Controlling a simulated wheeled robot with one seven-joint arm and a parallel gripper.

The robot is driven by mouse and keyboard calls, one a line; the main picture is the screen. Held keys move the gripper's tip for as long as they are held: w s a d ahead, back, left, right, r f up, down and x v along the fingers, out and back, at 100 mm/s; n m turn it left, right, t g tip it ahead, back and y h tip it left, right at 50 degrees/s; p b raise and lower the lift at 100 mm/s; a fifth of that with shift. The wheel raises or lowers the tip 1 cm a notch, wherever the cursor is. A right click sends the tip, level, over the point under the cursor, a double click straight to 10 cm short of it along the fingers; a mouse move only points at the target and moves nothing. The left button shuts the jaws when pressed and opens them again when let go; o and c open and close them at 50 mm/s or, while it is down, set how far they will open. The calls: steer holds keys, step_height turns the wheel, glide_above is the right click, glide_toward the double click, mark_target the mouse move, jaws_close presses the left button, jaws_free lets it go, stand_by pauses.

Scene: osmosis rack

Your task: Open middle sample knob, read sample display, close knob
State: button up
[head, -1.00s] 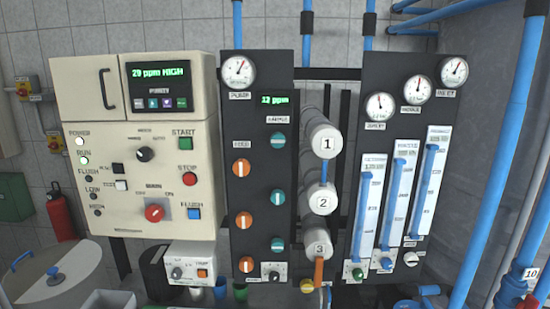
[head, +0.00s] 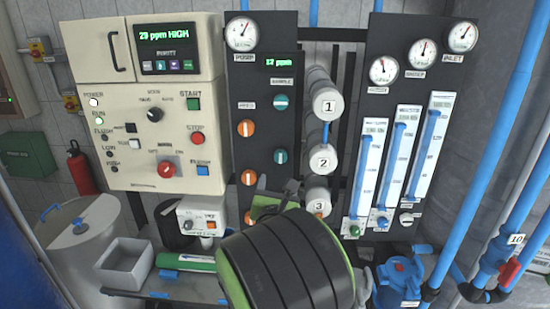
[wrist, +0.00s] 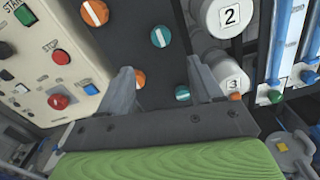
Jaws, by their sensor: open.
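The middle sample knob (head: 280,156) is a teal disc on the dark panel. Its white stripe looks roughly upright along the panel; it also shows in the wrist view (wrist: 159,37). The top sample knob (head: 280,102) has a level stripe. The bottom sample knob (wrist: 182,93) is hidden in the head view by my arm. The sample display (head: 281,62) glows green and seems to read 12 ppm. My gripper (wrist: 163,82) is open and empty. Its fingertips are below the middle knob in the wrist view and apart from it.
Orange feed knobs (head: 246,128) run left of the teal ones. White numbered cylinders (head: 326,104) stick out close on the right. A cream control box (head: 150,160) with buttons stands left, flow meters (head: 404,150) stand right. Blue pipes (head: 500,170) fill the far right.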

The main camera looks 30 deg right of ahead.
mark_target(280, 158)
steer(key=p+x, duration=0.2)
steer(key=x, duration=1.2)
steer(key=shift+s, duration=0.1)
steer(key=c, duration=1.1)
steer(key=shift+o, duration=0.2)
